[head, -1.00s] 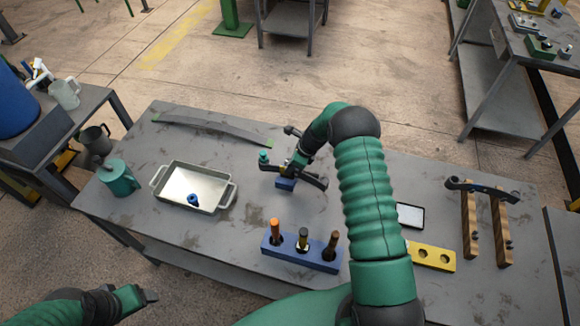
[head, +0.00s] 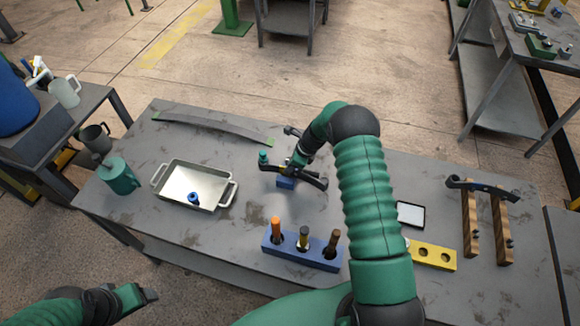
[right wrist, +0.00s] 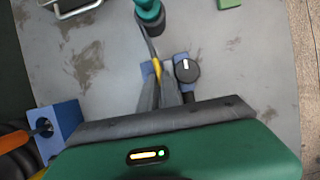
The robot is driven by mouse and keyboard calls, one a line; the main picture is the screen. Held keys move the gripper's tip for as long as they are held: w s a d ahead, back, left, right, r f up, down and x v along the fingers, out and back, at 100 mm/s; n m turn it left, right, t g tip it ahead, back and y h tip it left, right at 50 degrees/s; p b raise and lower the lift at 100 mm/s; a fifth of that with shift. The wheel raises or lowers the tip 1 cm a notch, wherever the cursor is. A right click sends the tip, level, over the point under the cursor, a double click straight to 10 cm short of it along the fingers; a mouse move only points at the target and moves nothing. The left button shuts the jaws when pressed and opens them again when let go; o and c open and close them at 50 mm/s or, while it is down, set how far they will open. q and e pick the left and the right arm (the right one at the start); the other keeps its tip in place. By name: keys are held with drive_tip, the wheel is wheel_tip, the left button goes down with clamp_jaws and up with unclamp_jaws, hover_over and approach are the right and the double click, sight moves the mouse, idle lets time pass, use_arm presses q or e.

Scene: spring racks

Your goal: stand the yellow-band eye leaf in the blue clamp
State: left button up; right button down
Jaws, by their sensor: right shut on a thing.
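The blue clamp (head: 286,183) stands mid-table, partly hidden under my right gripper (head: 288,168). In the right wrist view, the clamp (right wrist: 181,58) shows blue parts on both sides of the yellow band, with a dark knob at right. My right gripper (right wrist: 168,88) is shut on the yellow-band eye leaf (right wrist: 150,45), a thin dark strip with a green eye end. The leaf's green end also shows in the head view (head: 264,157). I cannot tell whether the leaf is seated in the clamp. My left gripper (head: 146,295) is low at left, away from the table objects; its jaw opening is unclear.
A blue rack (head: 300,254) with several upright handles stands in front. A metal tray (head: 217,204) and green mug (head: 120,176) are at left. A long grey leaf (head: 215,126) lies behind. A yellow holed block (head: 438,257) and wooden stands (head: 470,225) are at right.

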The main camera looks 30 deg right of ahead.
drive_tip(key=shift+f+b, duration=0.95)
drive_tip(key=shift+f, duration=0.3)
idle(0.7)
drive_tip(key=shift+r, duration=0.25)
drive_tip(key=shift+r+p, duration=0.6)
drive_tip(key=shift+r+p, duration=0.5)
drive_tip(key=shift+r, duration=0.1)
drive_tip(key=shift+f+b, duration=1.1)
drive_tip(key=shift+f, duration=0.35)
idle(1.3)
drive_tip(key=shift+r, duration=0.25)
drive_tip(key=shift+r+p, duration=0.6)
drive_tip(key=shift+r+p, duration=0.45)
drive_tip(key=shift+r, duration=0.15)
idle(0.4)
